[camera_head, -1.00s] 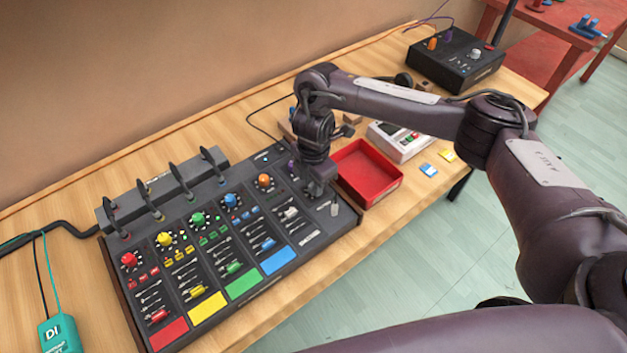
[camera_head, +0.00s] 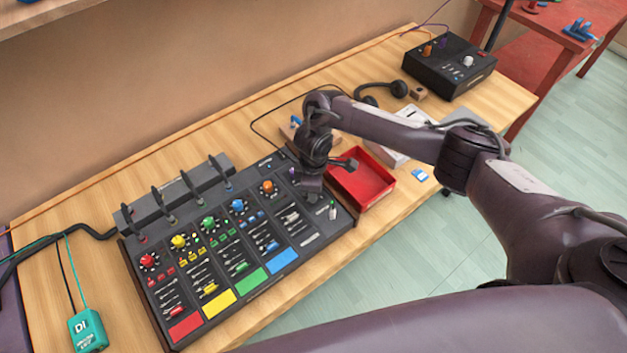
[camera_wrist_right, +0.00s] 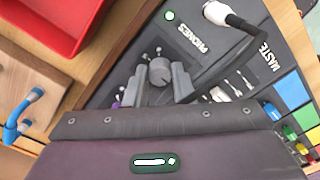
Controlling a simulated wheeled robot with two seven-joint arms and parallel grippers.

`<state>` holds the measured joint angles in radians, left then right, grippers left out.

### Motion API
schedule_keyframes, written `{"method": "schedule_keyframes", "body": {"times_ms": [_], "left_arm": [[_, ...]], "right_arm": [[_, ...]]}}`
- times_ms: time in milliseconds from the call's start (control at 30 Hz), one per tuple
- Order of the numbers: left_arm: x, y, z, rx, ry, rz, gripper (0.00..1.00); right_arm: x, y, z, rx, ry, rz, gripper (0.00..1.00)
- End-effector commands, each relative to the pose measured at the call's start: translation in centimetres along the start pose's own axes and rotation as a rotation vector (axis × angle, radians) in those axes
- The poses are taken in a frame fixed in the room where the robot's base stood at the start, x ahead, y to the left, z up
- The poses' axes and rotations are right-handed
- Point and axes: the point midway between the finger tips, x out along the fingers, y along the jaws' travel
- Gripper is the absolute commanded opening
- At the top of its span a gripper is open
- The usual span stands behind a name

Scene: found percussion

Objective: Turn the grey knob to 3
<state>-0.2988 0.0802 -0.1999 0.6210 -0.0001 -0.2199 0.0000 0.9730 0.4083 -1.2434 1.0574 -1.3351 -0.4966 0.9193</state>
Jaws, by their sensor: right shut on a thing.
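The grey knob (camera_wrist_right: 160,70) shows in the right wrist view on the dark mixing console (camera_wrist_right: 225,50), beside the word PHONES. Fine marks ring it, but I cannot read its setting. My right gripper (camera_wrist_right: 160,80) is shut on the grey knob, with one finger on each side. In the head view the right gripper (camera_head: 308,192) is low over the right end of the console (camera_head: 318,243) and hides the knob. My left gripper is not in view.
A red tray (camera_head: 362,190) is right of the console, close to my right wrist. A black box with knobs (camera_head: 447,66) stands at the far right. Headphones (camera_head: 398,88) lie behind my arm. A teal DI box (camera_head: 88,330) is at the left.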

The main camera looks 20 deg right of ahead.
Motion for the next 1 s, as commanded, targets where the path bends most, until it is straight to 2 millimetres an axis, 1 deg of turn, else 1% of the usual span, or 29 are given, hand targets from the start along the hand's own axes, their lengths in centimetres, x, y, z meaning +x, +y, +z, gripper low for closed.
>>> {"method": "schedule_keyframes", "body": {"times_ms": [33,500,700,1000], "left_arm": [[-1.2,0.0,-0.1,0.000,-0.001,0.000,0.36],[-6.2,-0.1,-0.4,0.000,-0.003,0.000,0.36],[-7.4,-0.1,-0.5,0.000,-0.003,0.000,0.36],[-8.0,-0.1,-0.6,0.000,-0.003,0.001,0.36]], "right_arm": [[-0.7,-0.1,-0.1,0.046,0.001,-0.001,0.00],[-0.6,-0.1,-0.1,0.492,0.002,-0.002,0.00],[-0.4,0.0,-0.1,0.683,0.003,-0.001,0.00],[-0.2,0.1,-0.1,0.969,0.005,-0.001,0.00]]}}
